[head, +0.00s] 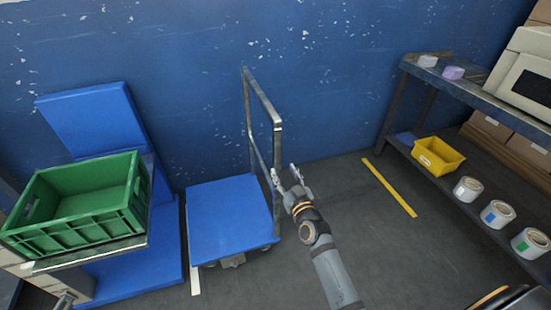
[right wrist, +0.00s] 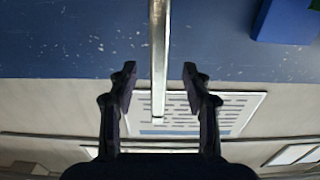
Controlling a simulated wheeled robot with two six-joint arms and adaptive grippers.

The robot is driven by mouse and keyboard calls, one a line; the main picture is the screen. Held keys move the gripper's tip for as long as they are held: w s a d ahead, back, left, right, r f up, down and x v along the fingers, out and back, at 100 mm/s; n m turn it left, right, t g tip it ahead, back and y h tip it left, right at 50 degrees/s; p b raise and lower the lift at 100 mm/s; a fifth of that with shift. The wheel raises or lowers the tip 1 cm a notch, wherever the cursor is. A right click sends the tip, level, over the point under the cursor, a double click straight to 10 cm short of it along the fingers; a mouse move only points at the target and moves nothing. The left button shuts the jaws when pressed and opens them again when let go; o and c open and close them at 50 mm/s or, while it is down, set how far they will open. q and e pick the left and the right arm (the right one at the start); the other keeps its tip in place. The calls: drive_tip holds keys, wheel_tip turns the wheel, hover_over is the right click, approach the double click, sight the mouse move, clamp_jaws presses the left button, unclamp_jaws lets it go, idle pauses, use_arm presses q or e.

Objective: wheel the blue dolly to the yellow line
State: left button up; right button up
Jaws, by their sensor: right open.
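The blue dolly (head: 232,207) stands on the dark floor near the blue wall, with a grey metal push handle (head: 264,97) rising at its right and back. The yellow line (head: 390,188) lies on the floor to the right of the dolly. My right gripper (head: 284,178) is open beside the near post of the handle. In the right wrist view, a metal bar (right wrist: 158,60) of the handle shows between the two open fingers (right wrist: 158,78); I cannot tell whether they touch it.
A green crate (head: 85,205) sits on a stand at the left, by blue panels (head: 95,120). A shelf rack (head: 400,66) at the right holds a yellow bin (head: 438,156) and several rolls (head: 497,214). A white floor strip (head: 195,279) lies left of the dolly. Floor between dolly and line is mostly clear.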

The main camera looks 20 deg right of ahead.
sight(279, 161)
drive_tip(key=w, duration=0.8)
clamp_jaws()
drive_tip(key=shift+f, duration=0.1)
